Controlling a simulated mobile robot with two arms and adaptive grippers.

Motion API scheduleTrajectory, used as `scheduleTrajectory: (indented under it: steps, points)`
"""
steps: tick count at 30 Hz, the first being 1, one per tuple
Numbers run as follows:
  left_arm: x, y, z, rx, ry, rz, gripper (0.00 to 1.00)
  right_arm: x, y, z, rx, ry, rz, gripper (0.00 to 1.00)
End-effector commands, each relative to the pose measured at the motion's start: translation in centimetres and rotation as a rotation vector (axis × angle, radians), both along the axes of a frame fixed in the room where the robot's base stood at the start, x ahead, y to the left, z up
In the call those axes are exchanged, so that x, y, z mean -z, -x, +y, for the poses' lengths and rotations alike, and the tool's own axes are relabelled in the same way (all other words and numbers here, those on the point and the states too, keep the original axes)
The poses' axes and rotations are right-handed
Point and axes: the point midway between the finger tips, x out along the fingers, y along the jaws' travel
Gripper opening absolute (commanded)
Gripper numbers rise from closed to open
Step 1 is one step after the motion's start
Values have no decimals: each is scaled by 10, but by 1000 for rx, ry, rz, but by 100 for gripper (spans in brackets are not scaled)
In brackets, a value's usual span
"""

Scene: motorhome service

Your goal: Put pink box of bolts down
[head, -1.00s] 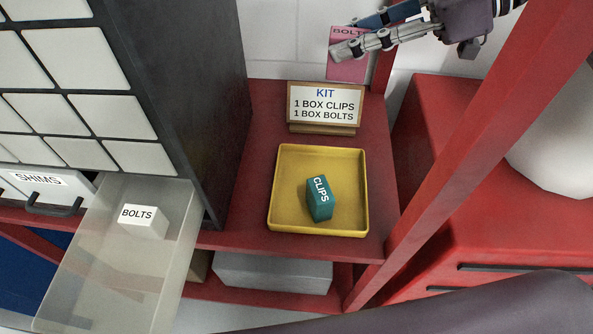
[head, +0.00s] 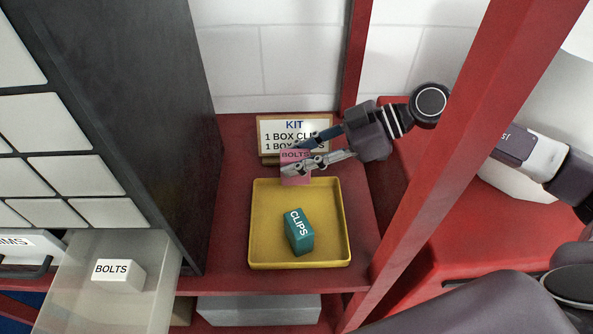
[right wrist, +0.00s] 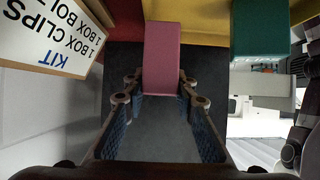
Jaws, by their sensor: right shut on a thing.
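My right gripper (head: 308,154) is shut on the pink box of bolts (head: 296,177), over the back edge of the yellow tray (head: 343,215). In the right wrist view the pink box (right wrist: 162,60) sits between the two fingers (right wrist: 160,95). Whether the box touches anything below cannot be told. A teal clips box (head: 299,232) stands in the tray, and it also shows in the right wrist view (right wrist: 259,28). The kit sign (head: 294,125) stands behind the tray, partly covered by my gripper. My left gripper is not in view.
A pulled-out drawer (head: 75,300) at the left holds a white bolts box (head: 118,275). The dark cabinet (head: 150,120) borders the red shelf (head: 230,150) on the left. A red post (head: 450,165) stands at the right. The tray has free room around the clips box.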

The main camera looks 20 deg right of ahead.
Motion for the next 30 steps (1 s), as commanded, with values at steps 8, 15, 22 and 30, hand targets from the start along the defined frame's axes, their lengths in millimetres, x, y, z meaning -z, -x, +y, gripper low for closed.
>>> scheduleTrajectory:
  steps: [8,15,22,30]
  points:
    - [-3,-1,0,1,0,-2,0,35,1,0,1,-1,5,0]
    - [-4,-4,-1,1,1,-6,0,46,0,0,0,-1,0,0]
    - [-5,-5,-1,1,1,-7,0,48,0,0,0,-1,1,0]
    - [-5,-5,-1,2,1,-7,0,50,0,0,0,0,0,43]
